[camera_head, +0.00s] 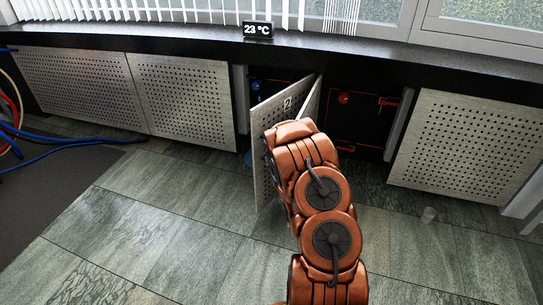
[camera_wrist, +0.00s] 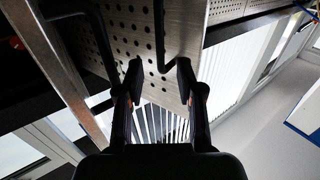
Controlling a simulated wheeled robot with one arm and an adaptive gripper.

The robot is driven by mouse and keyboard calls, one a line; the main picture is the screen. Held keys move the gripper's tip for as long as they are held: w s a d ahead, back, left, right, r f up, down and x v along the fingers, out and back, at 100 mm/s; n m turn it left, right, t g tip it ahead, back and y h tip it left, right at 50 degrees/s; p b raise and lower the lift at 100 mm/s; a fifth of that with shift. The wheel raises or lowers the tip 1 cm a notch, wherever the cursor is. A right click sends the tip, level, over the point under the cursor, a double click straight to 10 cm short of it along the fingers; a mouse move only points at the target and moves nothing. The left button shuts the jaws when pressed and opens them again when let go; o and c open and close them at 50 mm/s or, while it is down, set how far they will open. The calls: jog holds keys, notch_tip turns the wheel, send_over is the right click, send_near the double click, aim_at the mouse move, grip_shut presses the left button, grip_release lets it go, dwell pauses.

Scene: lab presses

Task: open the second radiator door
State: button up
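The radiator door marked "2" (camera_head: 288,104) is a light perforated panel. In the head view it stands swung out from the row, at a steep angle to the front. My arm covers its middle and lower right part. My gripper is hidden behind the arm in the head view. In the wrist view my gripper (camera_wrist: 158,75) has its two dark fingers apart, with a gap between them. A perforated panel (camera_wrist: 135,30) with a dark bar handle (camera_wrist: 160,38) shows beyond the fingertips. I cannot tell whether a finger touches it.
The dark recess shows a blue valve (camera_head: 256,86) and a red valve (camera_head: 344,98). Closed perforated panels stand at left (camera_head: 183,95) and right (camera_head: 465,145). A black sill (camera_head: 190,45) with a temperature display (camera_head: 257,31) runs above. Blue cables (camera_head: 50,137) lie at left. The tiled floor in front is mostly clear.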

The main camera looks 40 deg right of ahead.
jog(key=shift+v, duration=2.1)
